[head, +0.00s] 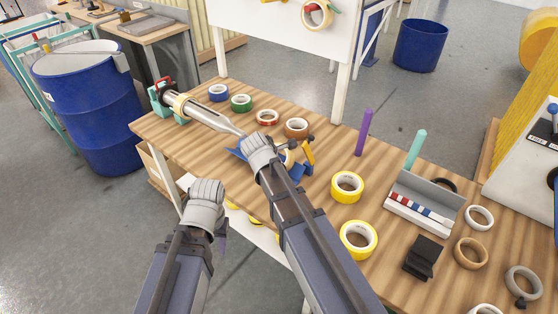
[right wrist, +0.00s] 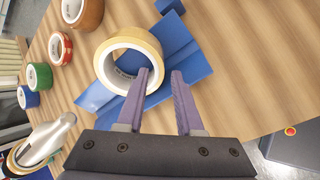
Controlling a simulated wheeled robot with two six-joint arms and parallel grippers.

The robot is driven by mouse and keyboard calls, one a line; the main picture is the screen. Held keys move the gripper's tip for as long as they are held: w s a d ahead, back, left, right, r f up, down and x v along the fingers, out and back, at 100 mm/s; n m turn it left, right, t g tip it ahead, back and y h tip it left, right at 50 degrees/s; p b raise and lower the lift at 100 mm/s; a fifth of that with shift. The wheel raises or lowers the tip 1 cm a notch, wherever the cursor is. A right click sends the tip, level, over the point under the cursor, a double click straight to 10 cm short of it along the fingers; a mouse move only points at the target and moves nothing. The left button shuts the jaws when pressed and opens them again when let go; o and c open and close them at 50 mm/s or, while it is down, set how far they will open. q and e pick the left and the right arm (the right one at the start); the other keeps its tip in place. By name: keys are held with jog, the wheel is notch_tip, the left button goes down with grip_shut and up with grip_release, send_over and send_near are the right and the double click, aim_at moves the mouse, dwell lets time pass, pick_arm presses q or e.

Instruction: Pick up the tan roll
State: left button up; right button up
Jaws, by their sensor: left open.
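A tan roll (right wrist: 150,45) with a white core stands on a blue holder (right wrist: 193,62) in the right wrist view. In the head view the tan roll (head: 290,157) is mostly hidden behind my right wrist. My right gripper (right wrist: 161,72) is open, its purple fingers apart at the roll's near edge. One fingertip overlaps the roll's opening and the other is outside it; I cannot tell whether they touch. My left gripper (head: 222,240) is open and empty, hanging low off the table's front edge, its fingers mostly hidden.
The wooden table (head: 330,225) holds blue (head: 218,93), green (head: 241,103), red (head: 267,117) and brown (head: 297,128) rolls along the back. Two yellow rolls (head: 347,187) lie to the right. A spindle (head: 208,116) lies at the left. A purple post (head: 365,132) stands at the back.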

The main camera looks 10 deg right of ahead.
aim_at(289, 163)
jog(key=b+x, duration=0.1)
jog(key=x, duration=0.1)
jog(key=b+x, duration=0.1)
jog(key=shift+w+f+b, duration=0.2)
jog(key=shift+f+b, duration=0.2)
jog(key=shift+w+d+f+b, duration=0.2)
jog(key=shift+w+f+b, duration=0.05)
jog(key=shift+f+b, duration=0.15)
jog(key=shift+r, duration=0.1)
jog(key=shift+c, duration=0.3)
grip_shut()
dwell(0.4)
